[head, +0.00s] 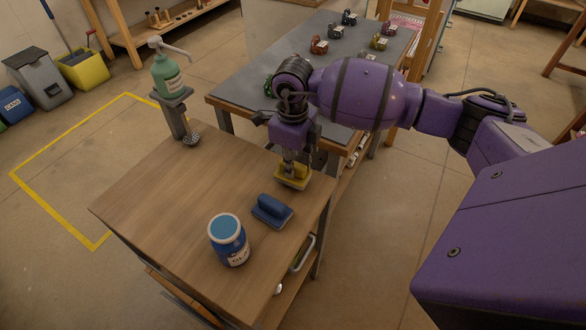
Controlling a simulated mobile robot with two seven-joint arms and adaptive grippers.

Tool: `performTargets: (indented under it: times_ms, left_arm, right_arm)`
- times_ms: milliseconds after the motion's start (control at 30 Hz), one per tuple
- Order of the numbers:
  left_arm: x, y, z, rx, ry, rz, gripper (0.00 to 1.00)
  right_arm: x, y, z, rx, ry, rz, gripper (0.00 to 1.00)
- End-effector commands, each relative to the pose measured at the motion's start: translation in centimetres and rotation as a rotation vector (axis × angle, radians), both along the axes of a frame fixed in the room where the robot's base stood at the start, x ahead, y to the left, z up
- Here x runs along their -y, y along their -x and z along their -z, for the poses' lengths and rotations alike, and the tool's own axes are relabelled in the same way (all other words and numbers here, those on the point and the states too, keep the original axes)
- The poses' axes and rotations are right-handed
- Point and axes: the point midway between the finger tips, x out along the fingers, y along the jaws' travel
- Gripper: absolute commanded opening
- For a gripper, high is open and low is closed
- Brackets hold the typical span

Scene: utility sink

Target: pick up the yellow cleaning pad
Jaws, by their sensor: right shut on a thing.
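The yellow cleaning pad (294,181) is at the far right edge of the brown wooden tabletop (165,215). My right gripper (290,166) points down over the pad and is shut on it. The gripper and its wrist hide the upper part of the pad. I cannot tell whether the pad touches the tabletop or is just above it. My left gripper is not in view.
A blue pad with a handle (271,210) lies close in front of the yellow one. A blue-lidded jar (229,240) stands nearer. A grey table (260,75) is behind. The left tabletop is clear.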

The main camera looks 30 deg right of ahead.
Motion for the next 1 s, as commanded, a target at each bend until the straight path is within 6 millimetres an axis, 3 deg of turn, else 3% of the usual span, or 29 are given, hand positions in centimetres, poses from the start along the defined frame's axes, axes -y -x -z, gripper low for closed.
performTargets:
  times_ms: [67, 300, 500, 633, 800, 1000]
  left_arm:
    - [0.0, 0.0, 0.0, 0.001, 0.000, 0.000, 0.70]
    - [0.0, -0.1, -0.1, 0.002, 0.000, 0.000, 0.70]
    - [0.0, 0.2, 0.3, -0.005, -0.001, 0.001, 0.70]
    - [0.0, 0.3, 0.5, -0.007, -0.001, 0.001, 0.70]
    - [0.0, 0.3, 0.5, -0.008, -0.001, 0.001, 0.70]
    - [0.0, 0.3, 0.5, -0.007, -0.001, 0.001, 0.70]
  right_arm:
    - [0.1, 0.4, -1.6, 0.004, 0.004, -0.003, 0.00]
    - [0.3, 5.2, -7.1, 0.003, 0.005, -0.004, 0.00]
    - [0.5, 10.2, -8.9, 0.000, 0.006, -0.002, 0.00]
    - [0.5, 12.3, -9.9, 0.000, 0.005, -0.002, 0.00]
    - [0.5, 13.7, -10.6, 0.000, 0.002, 0.000, 0.00]
    - [0.4, 14.0, -10.8, 0.001, 0.001, 0.000, 0.00]
